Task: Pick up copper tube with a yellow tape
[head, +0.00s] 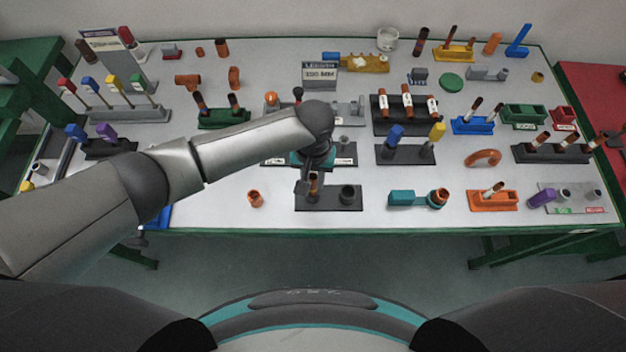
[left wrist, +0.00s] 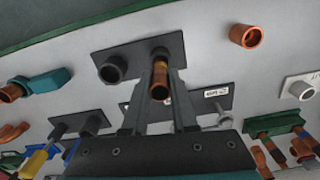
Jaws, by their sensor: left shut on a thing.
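The copper tube with yellow tape (left wrist: 160,80) is between the fingers of my left gripper (left wrist: 159,100) in the left wrist view. Its yellow band shows near the socket end, and its open end faces the camera. In the head view my left gripper (head: 314,182) hangs over the left side of a dark two-socket holder (head: 330,204) and is shut on the tube, which it partly hides. The tube still lines up with that holder's left socket; I cannot tell whether its lower end is inside. My right gripper is not in view.
The holder's right socket (head: 347,193) is empty. A short copper fitting (head: 255,198) stands to the left, and a teal block with a copper ring (head: 408,198) lies to the right. Other holders with tubes crowd behind. The table's front edge (head: 330,233) is close.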

